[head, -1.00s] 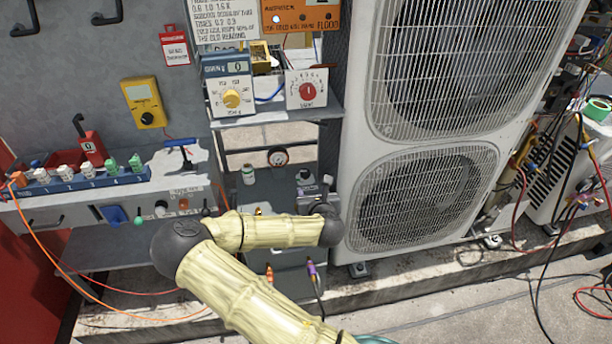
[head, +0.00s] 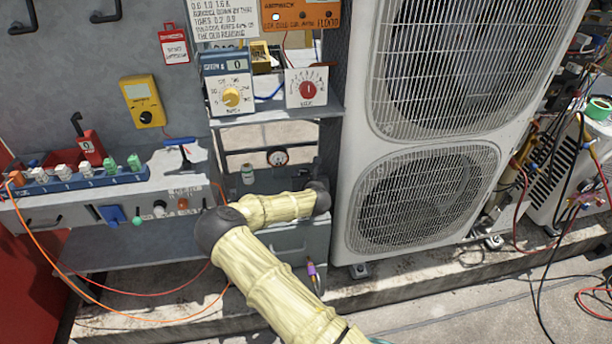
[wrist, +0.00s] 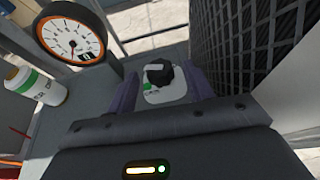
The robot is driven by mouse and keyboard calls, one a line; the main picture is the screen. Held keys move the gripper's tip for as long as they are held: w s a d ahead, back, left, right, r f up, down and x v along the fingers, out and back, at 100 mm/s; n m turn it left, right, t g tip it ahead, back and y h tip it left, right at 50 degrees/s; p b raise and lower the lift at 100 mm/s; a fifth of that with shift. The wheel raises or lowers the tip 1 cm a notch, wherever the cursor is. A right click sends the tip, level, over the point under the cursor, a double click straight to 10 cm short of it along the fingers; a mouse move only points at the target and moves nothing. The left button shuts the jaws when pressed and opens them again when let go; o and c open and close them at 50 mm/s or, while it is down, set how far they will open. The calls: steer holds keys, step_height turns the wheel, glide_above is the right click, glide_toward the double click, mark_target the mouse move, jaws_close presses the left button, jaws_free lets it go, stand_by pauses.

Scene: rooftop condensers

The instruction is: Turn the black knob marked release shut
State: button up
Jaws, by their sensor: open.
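The black knob (wrist: 160,72) with a pale mark on its face sits on a small white plate (wrist: 166,94) with a green mark, in the wrist view. I cannot read any lettering there. My gripper (wrist: 162,80) is open, its two purple-grey fingers on either side of the knob and plate. I cannot tell whether either finger touches the knob.
A round gauge with an orange rim (wrist: 72,32) and a white-green bottle (wrist: 36,86) stand left of the fingers. A dark mesh panel (wrist: 245,45) rises close on the right. The large white condenser (head: 345,215) is right of my arm.

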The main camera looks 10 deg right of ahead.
steer(key=shift+w+f, duration=0.15)
steer(key=shift+w, duration=0.3)
steer(key=shift+c, duration=0.2)
steer(key=c, duration=0.9)
steer(key=shift+c, duration=0.2)
